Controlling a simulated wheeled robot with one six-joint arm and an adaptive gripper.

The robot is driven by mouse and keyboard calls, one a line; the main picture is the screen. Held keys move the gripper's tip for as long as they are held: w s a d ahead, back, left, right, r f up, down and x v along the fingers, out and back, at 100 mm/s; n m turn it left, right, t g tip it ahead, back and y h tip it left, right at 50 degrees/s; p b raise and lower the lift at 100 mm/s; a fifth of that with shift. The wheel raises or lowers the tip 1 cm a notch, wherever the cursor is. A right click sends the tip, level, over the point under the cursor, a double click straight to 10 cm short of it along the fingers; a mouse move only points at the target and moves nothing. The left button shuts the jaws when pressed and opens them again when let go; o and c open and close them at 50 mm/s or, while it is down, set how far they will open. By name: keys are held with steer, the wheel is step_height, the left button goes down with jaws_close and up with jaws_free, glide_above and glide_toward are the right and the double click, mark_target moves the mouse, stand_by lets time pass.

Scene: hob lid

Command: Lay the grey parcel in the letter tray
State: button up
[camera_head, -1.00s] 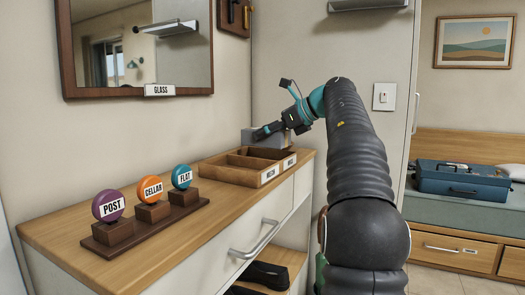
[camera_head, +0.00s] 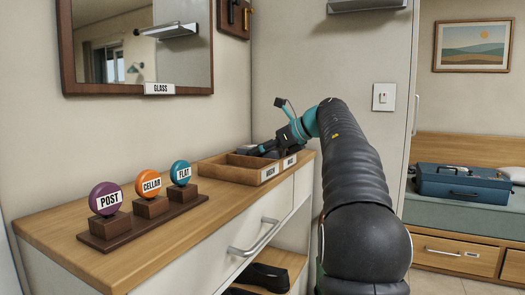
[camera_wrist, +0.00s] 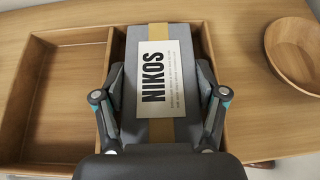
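The grey parcel (camera_wrist: 152,130) has a tan band and a white label reading NIKOS. In the wrist view it lies between the two fingers of my gripper (camera_wrist: 160,112), which press against its sides. It is inside the right compartment of the wooden two-part tray (camera_wrist: 108,48), label facing up. Whether it rests on the tray floor cannot be seen. In the head view my gripper (camera_head: 268,148) is down at the tray (camera_head: 228,176), and the parcel is mostly hidden there. The left compartment is empty.
A round wooden bowl (camera_wrist: 295,55) stands right of the tray in the wrist view. On the cabinet top (camera_head: 60,229), a rack holds purple POST (camera_head: 106,198), orange CELLAR (camera_head: 149,184) and blue FLAT (camera_head: 180,173) discs. A wall mirror (camera_head: 140,45) hangs above.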

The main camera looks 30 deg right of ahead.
steer(key=shift+o, duration=0.3)
steer(key=shift+r, duration=0.1)
steer(key=shift+r, duration=0.2)
steer(key=p+v, duration=0.1)
steer(key=v, duration=1.1)
